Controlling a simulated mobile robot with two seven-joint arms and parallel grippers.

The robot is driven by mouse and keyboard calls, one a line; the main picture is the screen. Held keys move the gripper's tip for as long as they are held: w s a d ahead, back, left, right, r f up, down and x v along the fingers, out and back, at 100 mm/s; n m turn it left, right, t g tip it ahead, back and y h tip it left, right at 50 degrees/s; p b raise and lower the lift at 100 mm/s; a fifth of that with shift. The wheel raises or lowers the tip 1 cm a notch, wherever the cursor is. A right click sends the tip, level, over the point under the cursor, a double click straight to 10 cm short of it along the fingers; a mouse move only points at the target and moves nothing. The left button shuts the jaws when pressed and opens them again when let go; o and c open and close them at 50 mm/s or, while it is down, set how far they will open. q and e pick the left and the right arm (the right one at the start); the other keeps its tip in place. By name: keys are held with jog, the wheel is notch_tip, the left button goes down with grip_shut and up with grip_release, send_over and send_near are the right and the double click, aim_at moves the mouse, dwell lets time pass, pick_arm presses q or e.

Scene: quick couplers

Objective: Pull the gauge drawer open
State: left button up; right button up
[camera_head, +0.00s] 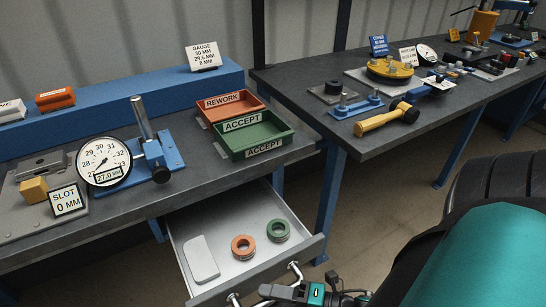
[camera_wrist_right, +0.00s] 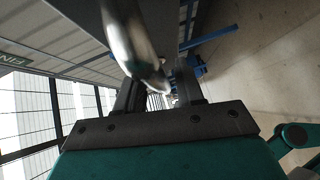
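The gauge drawer (camera_head: 228,210) stands pulled out below the left bench in the head view. A pale flat plate (camera_head: 201,259), an orange ring (camera_head: 243,247) and a green ring (camera_head: 278,230) lie in it. Its metal bar handle (camera_head: 294,267) is on the drawer front, partly hidden by my right gripper (camera_head: 285,291). In the right wrist view the shiny handle bar (camera_wrist_right: 133,45) runs between the dark fingers of my right gripper (camera_wrist_right: 158,88), which looks shut on it. My left gripper is not in view.
The left bench (camera_head: 190,185) holds a dial gauge (camera_head: 104,162), a blue stand (camera_head: 160,155), an orange rework tray (camera_head: 230,104) and a green accept tray (camera_head: 256,133). A second bench (camera_head: 350,140) stands at right. Open floor (camera_head: 400,200) lies beneath it.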

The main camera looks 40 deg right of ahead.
jog(key=shift+o, duration=0.2)
jog(key=v, duration=1.3)
jog(key=shift+w, duration=0.1)
